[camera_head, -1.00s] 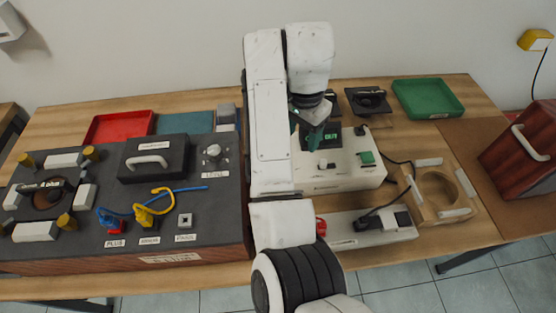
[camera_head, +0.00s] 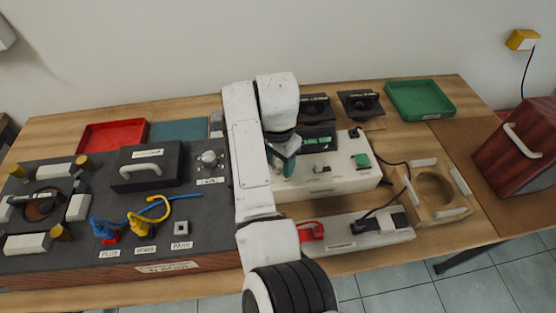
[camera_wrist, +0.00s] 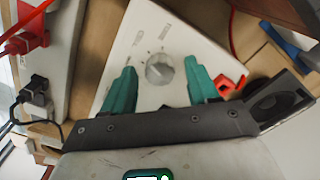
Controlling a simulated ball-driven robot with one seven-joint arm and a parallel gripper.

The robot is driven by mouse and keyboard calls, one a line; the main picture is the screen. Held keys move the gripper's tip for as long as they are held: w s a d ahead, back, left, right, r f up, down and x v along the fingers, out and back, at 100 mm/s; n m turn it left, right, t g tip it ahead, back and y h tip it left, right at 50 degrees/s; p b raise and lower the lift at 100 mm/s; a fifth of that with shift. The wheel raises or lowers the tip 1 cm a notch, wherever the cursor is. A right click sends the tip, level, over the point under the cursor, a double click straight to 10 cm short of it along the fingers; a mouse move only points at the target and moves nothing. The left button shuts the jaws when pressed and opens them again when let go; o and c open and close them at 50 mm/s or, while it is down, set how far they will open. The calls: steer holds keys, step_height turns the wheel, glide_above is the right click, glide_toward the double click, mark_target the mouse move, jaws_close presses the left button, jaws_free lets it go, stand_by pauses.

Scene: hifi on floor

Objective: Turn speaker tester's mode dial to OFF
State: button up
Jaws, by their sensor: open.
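The speaker tester (camera_head: 335,180) is a white box right of my arm, with a dark display (camera_head: 318,139) at its back. My gripper (camera_head: 284,165) is over its left end; the arm hides part of that end. In the wrist view, the round grey mode dial (camera_wrist: 159,69) sits on the tester's white panel (camera_wrist: 125,50). The open teal fingers of my gripper (camera_wrist: 160,88) stand on either side of it, with a visible gap at each side. Small labels ring the dial, but they and its pointer setting are too blurred to read.
A red clip-like part (camera_wrist: 228,84) is just right of the right finger, and a black speaker (camera_wrist: 278,98) is beyond it. A green push switch (camera_head: 361,160) is on the tester's right. A power strip (camera_head: 365,236) lies in front; a wooden ring fixture (camera_head: 463,211) is to the right.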

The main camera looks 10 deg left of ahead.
steer(key=shift+f, duration=0.2)
steer(key=c, duration=1)
